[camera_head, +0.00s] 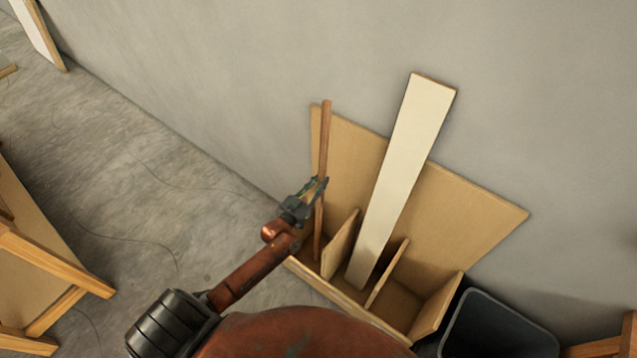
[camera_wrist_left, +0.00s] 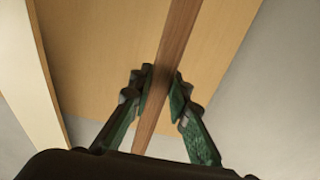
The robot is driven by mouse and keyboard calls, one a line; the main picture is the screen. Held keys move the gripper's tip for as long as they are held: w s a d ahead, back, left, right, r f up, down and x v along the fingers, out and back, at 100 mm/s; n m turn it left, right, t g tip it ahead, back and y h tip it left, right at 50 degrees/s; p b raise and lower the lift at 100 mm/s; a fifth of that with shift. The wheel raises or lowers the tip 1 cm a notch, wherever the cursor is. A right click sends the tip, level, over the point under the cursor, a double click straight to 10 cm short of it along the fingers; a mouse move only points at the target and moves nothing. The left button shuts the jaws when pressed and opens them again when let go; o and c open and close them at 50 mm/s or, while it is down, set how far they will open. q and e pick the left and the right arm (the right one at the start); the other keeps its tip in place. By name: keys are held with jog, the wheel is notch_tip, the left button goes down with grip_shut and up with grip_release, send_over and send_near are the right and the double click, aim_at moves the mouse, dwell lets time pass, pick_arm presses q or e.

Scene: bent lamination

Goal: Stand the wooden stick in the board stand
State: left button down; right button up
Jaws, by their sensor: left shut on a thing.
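The wooden stick (camera_head: 325,140) is a thin reddish-brown strip and stands nearly upright in the head view. Its lower end is inside the leftmost compartment of the board stand (camera_head: 480,210); I cannot tell whether it touches the floor of the stand. My left gripper (camera_head: 319,187) is shut on the stick around its middle. In the left wrist view the stick (camera_wrist_left: 178,45) runs between the two green fingers of the left gripper (camera_wrist_left: 162,98), with the stand's tan back panel (camera_wrist_left: 100,50) behind. My right gripper is not in view.
A long white board (camera_head: 408,150) leans in the stand's middle compartment, right of a low divider (camera_head: 340,244). A dark bin (camera_head: 497,325) stands right of the stand. Wooden furniture (camera_head: 50,290) is at the left. Grey floor (camera_head: 130,170) between is mostly clear.

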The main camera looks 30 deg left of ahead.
pick_arm(q)
jog(key=c, duration=1.8)
grip_release()
jog(key=shift+o, duration=0.3)
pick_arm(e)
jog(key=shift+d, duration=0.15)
pick_arm(q)
jog(key=shift+s+f, duration=0.1)
jog(key=s, duration=1.1)
jog(key=shift+s+a+f, duration=0.35)
jog(key=shift+a, duration=0.1)
